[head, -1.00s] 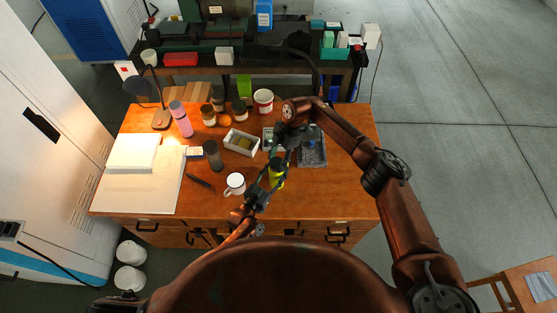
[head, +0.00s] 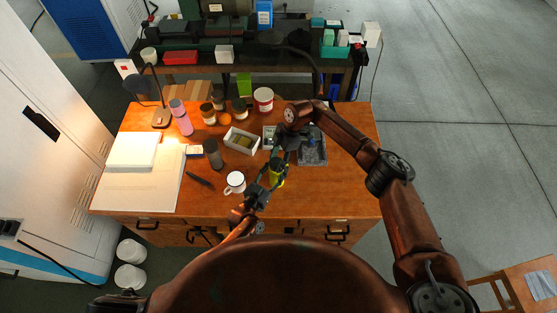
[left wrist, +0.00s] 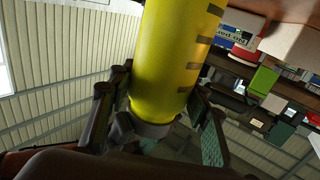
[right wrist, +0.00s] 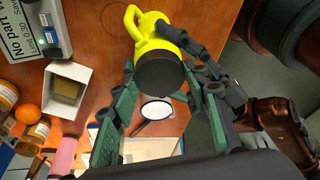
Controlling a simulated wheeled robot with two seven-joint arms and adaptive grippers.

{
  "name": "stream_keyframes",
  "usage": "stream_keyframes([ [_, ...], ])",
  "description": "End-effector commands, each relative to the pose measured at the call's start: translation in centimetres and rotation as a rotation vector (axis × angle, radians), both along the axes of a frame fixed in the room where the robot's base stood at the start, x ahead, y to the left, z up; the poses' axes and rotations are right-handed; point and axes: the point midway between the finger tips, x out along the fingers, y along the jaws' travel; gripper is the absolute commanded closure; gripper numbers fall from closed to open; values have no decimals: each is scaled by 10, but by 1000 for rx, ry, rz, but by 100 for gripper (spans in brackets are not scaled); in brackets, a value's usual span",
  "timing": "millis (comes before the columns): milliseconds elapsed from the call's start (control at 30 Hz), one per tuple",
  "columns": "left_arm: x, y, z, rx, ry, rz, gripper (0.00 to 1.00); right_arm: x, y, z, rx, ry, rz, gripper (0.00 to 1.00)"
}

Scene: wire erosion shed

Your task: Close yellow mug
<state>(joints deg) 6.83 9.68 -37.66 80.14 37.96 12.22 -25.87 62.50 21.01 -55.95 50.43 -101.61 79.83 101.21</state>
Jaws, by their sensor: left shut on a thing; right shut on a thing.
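The yellow mug (head: 278,179) is held above the front of the wooden desk. My left gripper (head: 265,188) is shut around its body; in the left wrist view the yellow body (left wrist: 178,60) with dark marks fills the space between the fingers. In the right wrist view the mug (right wrist: 150,30) shows its yellow handle, and a round black lid (right wrist: 160,73) covers its near end. My right gripper (head: 281,155) comes from above, shut on the black lid, with its green-padded fingers either side. Whether the lid is fully seated, I cannot tell.
A white mug (head: 235,183) stands left of the grippers. A white box (head: 241,141), a dark tray (head: 312,150), a grey cylinder (head: 212,153) and several jars stand on the desk (head: 345,195). A lamp (head: 140,88) is at the left. The desk's front right is clear.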

Motion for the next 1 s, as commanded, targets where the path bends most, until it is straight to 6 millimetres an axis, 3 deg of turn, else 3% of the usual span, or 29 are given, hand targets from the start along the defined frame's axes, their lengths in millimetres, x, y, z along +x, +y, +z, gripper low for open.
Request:
stream_keyframes([
  [533, 0, 0, -1, 2, 1, -1, 100, -4, 0, 0, -1, -5, -833, 76],
  [700, 0, 0, -1, 2, 1, -1, 100, -4, 0, 0, 3, -4, -950, 76],
  [1000, 0, 0, -1, 2, 1, 0, 100, -4, 0, 1, 4, -2, -966, 76],
])
